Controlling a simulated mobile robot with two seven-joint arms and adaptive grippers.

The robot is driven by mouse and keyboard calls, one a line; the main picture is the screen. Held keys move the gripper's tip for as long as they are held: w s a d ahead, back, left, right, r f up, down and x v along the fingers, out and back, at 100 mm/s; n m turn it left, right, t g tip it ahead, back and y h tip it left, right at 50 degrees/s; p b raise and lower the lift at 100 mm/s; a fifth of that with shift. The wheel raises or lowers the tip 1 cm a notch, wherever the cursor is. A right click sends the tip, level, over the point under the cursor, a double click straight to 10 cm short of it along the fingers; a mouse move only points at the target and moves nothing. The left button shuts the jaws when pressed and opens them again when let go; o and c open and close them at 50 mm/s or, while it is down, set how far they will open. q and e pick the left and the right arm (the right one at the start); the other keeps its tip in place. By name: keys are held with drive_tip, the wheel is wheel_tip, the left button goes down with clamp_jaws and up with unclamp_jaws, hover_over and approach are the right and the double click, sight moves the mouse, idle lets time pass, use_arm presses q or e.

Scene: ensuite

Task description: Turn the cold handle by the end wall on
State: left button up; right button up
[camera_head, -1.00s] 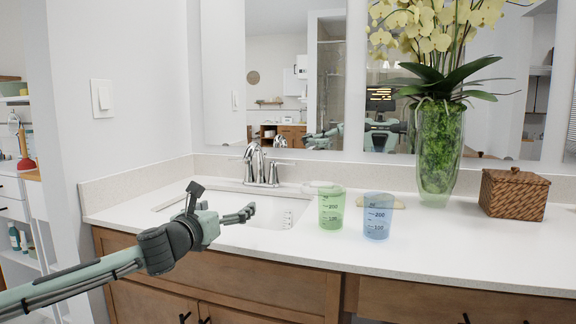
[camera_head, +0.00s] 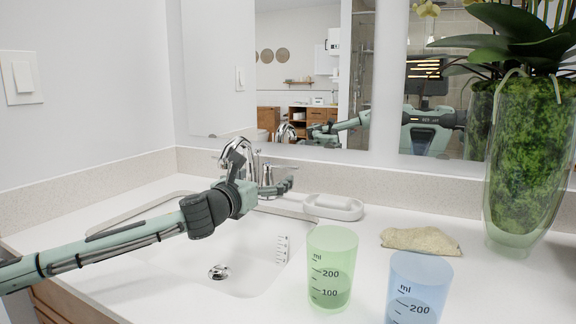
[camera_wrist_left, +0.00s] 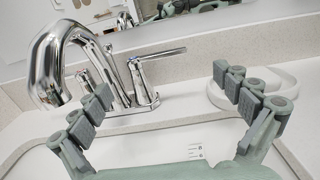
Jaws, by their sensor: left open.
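The chrome faucet (camera_head: 240,150) stands at the back of the sink, with a curved spout and a lever handle on each side. In the left wrist view its spout (camera_wrist_left: 50,72) is at the left, and the right-hand lever (camera_wrist_left: 163,54) points right. My left gripper (camera_head: 264,178) is open and empty in front of the faucet, above the basin. In the left wrist view its fingers (camera_wrist_left: 162,84) are spread below the right-hand lever, apparently not touching it. My right gripper is not in view.
A white soap dish (camera_head: 334,207) is right of the faucet. A green cup (camera_head: 331,268), a blue cup (camera_head: 418,288), a beige stone-like piece (camera_head: 421,241) and a glass vase (camera_head: 527,160) stand further right. The end wall (camera_head: 85,110) and backsplash bound the left.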

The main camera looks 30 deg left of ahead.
sight(282, 166)
use_arm(q)
drive_tip(key=w+p, duration=0.1)
drive_tip(key=w, duration=0.5)
drive_tip(key=shift+w+a+r, duration=0.1)
drive_tip(key=shift+w+a, duration=0.05)
drive_tip(key=shift+w, duration=0.55)
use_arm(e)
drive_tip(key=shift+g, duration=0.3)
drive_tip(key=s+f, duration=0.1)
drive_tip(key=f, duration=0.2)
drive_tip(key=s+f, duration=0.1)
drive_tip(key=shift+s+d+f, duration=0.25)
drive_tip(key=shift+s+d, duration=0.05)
use_arm(q)
drive_tip(key=shift+c, duration=0.6)
drive_tip(key=shift+s+a, duration=0.1)
drive_tip(key=c, duration=1.4)
drive_tip(key=shift+r, duration=0.1)
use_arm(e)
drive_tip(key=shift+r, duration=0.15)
